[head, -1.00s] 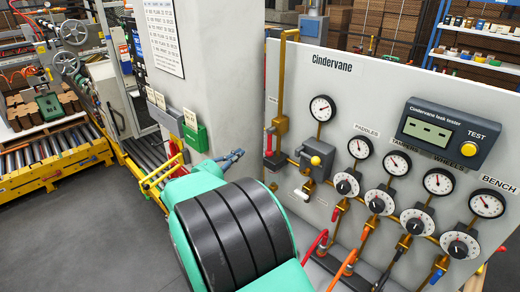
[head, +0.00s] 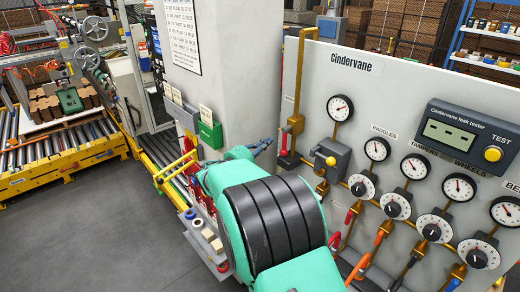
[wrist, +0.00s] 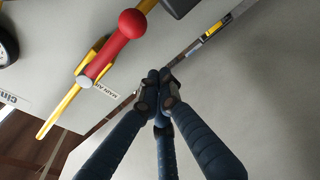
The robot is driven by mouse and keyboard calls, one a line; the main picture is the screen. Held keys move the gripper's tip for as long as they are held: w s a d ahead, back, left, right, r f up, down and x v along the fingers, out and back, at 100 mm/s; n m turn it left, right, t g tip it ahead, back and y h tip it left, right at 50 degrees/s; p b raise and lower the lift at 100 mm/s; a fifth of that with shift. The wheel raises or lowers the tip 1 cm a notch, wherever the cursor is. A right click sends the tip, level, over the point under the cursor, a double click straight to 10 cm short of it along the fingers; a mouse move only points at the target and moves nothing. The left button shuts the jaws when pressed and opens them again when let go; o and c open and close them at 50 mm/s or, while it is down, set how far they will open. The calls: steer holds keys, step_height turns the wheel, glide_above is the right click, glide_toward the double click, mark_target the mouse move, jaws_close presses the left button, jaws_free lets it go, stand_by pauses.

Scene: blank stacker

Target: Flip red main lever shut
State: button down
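The red main lever (wrist: 110,56) shows in the wrist view, upper left of my gripper. It has a red ball end and lies roughly in line with the yellow pipe (wrist: 52,120). A "MAIN AIR" label sits beside it. In the head view the lever (head: 284,141) is a small red piece at the panel's left edge, by the brass valve. My gripper (wrist: 162,82) has its dark fingertips together with nothing between them, apart from the lever. In the head view my gripper (head: 262,146) is just left of the lever, and my green arm hides the area below.
The Cindervane panel (head: 395,85) carries gauges, dials and a leak tester (head: 458,135). A grey box with a yellow knob (head: 331,160) is right of the lever. A grey pillar (head: 240,70) with a green box (head: 210,133) stands left. Open floor lies at lower left.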

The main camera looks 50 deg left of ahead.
mark_target(285, 142)
steer(key=shift+w+d+b, duration=0.2)
steer(key=shift+w+d, duration=0.05)
steer(key=shift+d, duration=0.7)
steer(key=shift+w+d+b, duration=0.2)
steer(key=shift+d, duration=0.75)
